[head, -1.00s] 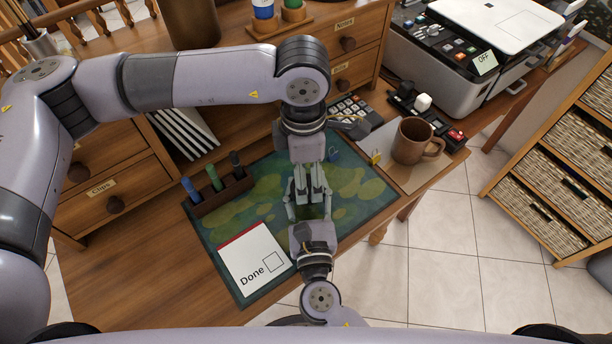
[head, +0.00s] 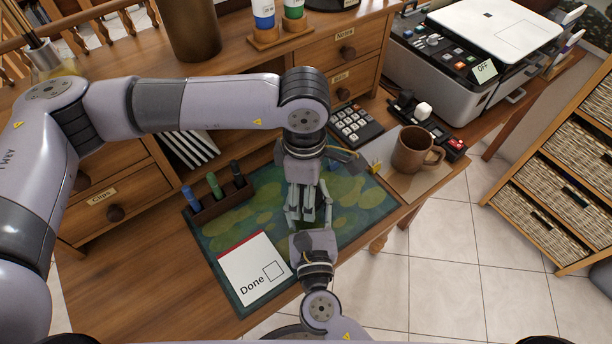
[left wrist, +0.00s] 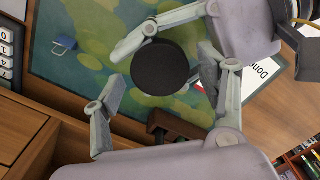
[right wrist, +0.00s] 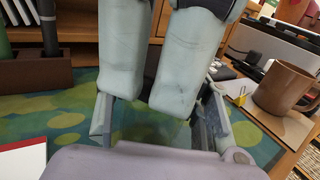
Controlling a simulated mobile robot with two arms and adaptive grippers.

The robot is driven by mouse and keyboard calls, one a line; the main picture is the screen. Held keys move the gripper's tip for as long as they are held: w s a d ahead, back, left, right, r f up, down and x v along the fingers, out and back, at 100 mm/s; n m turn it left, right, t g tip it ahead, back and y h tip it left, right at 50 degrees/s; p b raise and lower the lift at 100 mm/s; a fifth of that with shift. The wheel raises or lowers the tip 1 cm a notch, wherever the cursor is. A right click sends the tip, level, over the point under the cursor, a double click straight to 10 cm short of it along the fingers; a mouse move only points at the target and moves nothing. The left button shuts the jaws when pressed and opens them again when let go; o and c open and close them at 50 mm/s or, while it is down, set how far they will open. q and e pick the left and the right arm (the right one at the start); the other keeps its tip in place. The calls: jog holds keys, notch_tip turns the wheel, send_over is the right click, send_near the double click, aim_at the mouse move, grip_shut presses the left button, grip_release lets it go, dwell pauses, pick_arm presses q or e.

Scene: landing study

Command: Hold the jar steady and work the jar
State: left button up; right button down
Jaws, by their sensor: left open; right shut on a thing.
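The jar's round black lid (left wrist: 160,68) shows from above in the left wrist view. The jar's body is mostly hidden among the fingers in the head view. My left gripper (head: 308,222) reaches over the jar from the back of the desk; its fingers are open on both sides of the lid, apart from it in the left wrist view. My right gripper (head: 310,210) comes from the front edge and is shut on the jar below the lid; its fingers (right wrist: 160,122) also show in the right wrist view, with the left gripper's fingers above them.
A green patterned mat (head: 215,238) lies under the jar. A Done card (head: 253,272) lies at front left, a marker stand (head: 222,200) behind it. Bare desk shows at left.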

pick_arm(q)
jog(key=shift+f, duration=0.45)
jog(key=shift+c, duration=0.2)
jog(key=c, duration=1.1)
jog(key=o, duration=1.2)
jog(key=shift+r, duration=2.3)
pick_arm(e)
jog(key=c, duration=0.7)
grip_release()
jog(key=shift+c, duration=0.2)
